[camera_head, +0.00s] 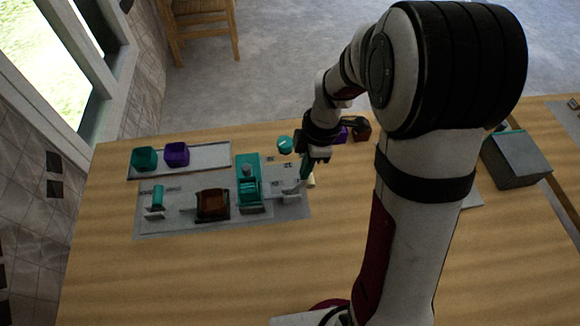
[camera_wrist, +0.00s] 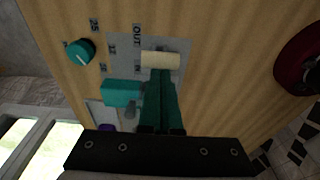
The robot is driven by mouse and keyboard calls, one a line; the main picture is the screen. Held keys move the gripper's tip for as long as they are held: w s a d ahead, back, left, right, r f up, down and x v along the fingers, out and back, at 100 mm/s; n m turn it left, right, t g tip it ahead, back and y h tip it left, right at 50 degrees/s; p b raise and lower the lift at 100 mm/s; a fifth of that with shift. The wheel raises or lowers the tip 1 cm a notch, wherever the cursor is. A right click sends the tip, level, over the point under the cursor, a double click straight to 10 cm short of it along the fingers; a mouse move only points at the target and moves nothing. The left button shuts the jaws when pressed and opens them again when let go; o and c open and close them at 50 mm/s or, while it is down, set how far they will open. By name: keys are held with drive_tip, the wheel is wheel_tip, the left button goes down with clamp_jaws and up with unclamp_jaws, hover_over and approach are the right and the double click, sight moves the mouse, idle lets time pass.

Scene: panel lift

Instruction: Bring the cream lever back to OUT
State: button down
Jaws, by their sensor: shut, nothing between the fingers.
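The cream lever (camera_wrist: 160,59) is a short pale bar on the grey panel (camera_wrist: 125,55) in the wrist view. It lies beside the printed words, below OUT (camera_wrist: 137,36) and close to the lower label (camera_wrist: 137,68). My gripper (camera_wrist: 161,74) has its dark green fingers together, with the tips right at the lever's lower edge. I cannot tell whether they touch it. In the head view my gripper (camera_head: 304,177) points down at the panel's right end, and only a small cream bit of the lever (camera_head: 311,181) shows behind it.
A teal dial (camera_wrist: 80,52) sits near the lever. A teal block with a grey knob (camera_head: 249,184), a brown block (camera_head: 212,205) and a small teal piece (camera_head: 156,198) stand on the panel. A tray (camera_head: 215,158) holds teal and purple cups. The front table is clear.

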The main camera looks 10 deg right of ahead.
drive_tip(key=shift+d, duration=0.3)
wheel_tip(320, 180, up, 12)
drive_tip(key=s+a+m, duration=0.3)
drive_tip(key=s+m, duration=1.8)
drive_tip(key=m, duration=0.2)
drive_tip(key=shift+f+m, duration=0.3)
